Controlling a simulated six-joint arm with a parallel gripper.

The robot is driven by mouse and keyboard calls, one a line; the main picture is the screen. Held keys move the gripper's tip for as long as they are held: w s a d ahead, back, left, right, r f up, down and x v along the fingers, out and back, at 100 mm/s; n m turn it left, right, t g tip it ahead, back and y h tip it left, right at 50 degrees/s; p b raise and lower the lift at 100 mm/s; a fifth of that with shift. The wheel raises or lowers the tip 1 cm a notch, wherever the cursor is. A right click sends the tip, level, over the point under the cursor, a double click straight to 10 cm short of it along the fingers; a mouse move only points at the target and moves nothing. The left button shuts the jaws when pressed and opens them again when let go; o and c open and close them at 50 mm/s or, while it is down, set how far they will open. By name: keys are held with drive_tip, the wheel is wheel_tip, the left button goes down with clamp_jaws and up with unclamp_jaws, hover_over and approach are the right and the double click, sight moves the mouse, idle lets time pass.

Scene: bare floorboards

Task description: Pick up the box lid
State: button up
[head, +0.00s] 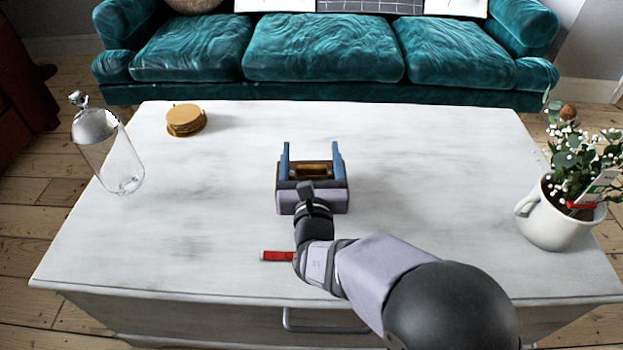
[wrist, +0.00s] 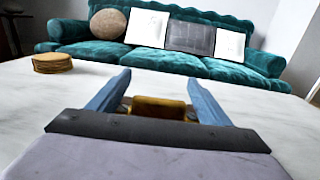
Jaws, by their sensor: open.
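My gripper (head: 310,150) is over the middle of the white table, its two blue fingers spread apart and pointing toward the sofa. In the wrist view my gripper (wrist: 159,80) is also open. A small golden-brown box-like object (head: 312,171) sits between the fingers, partly hidden by the gripper body. It shows in the wrist view (wrist: 158,107) with a dark part beneath it. I cannot tell whether it is the lid alone or the lid on a box. I see no clear finger contact with it.
The white table (head: 420,180) is mostly clear. A stack of round coasters (head: 185,119) stands back left, a glass cloche-like vessel (head: 115,160) at the left edge, a potted plant (head: 560,210) at right. A red item (head: 277,256) lies by my arm. A teal sofa (head: 322,55) stands behind.

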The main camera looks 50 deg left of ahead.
drive_tip(key=shift+r, duration=0.1)
drive_tip(key=c, duration=1.4)
drive_tip(key=shift+o, duration=0.2)
drive_tip(key=shift+r, duration=0.1)
